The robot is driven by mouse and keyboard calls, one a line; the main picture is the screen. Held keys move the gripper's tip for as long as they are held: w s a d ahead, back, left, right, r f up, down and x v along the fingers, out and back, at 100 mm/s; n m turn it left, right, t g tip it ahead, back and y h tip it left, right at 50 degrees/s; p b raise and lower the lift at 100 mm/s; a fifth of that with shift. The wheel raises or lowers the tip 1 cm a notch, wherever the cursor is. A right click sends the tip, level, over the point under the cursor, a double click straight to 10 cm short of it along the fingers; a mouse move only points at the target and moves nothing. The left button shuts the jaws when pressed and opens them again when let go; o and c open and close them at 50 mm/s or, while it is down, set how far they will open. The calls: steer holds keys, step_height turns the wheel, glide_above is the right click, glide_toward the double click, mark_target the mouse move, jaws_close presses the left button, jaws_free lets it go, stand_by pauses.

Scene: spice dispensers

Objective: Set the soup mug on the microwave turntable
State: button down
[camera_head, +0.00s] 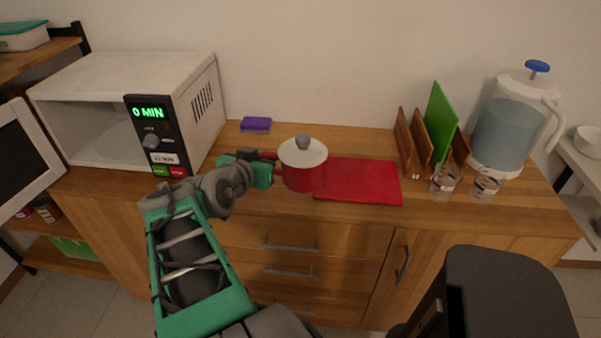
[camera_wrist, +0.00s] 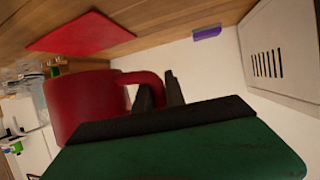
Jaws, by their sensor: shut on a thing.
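The soup mug (camera_head: 303,172) is red with a pale lid and a grey knob, and it is upright in the head view at the left end of the red board. My gripper (camera_head: 262,158) is to its left, shut on its red handle. In the wrist view the mug (camera_wrist: 85,103) fills the left side, and its handle runs between my dark gripper fingers (camera_wrist: 158,92). I cannot tell whether the mug's base touches the counter. The microwave (camera_head: 120,100) stands at the left with its door open.
A red cutting board (camera_head: 360,182) lies right of the mug. A purple sponge (camera_head: 256,124) lies behind my gripper. A wooden rack (camera_head: 413,140), two glasses (camera_head: 444,182) and a water pitcher (camera_head: 508,130) stand at the right. The open microwave door (camera_head: 22,155) juts out at far left.

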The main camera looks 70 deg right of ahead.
steer(key=w+d+f, duration=0.2)
steer(key=d+f, duration=0.1)
steer(key=w+d+f, duration=0.2)
steer(key=d+f, duration=0.1)
steer(key=d, duration=0.1)
steer(key=w+d+f, duration=0.3)
steer(key=d, duration=0.1)
steer(key=shift+d+f, duration=0.1)
steer(key=shift+d, duration=0.1)
steer(key=shift+w+d+f, duration=0.15)
steer(key=shift+d+f, duration=0.05)
steer(key=shift+f, duration=1.75)
steer(key=c, duration=1.8)
jaws_free()
steer(key=shift+f, duration=0.1)
steer(key=o, duration=0.4)
